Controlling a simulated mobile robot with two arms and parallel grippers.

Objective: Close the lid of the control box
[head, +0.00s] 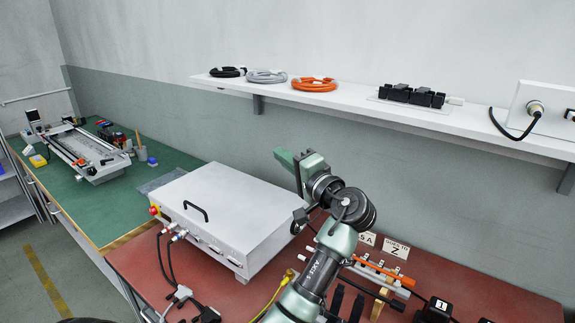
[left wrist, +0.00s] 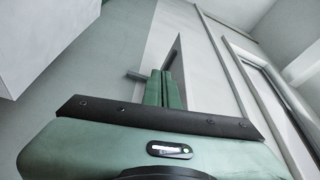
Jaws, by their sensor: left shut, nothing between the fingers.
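The control box (head: 243,256) is a white metal case on the red bench top. Its lid (head: 232,200) lies flat across the top, with no clear gap along the front edge. A black handle (head: 196,211) sits on the lid near its left end. My left gripper (head: 284,158) is raised above and behind the box's right end, apart from the lid. Its green fingers (left wrist: 162,88) are together and empty in the left wrist view. My right gripper is not in view.
A shelf (head: 360,108) with coiled cables runs along the wall behind. Connectors and black leads (head: 170,270) hang at the box's front left. An orange-railed fixture (head: 380,272) stands right of my arm. A green bench (head: 75,195) with a machine adjoins on the left.

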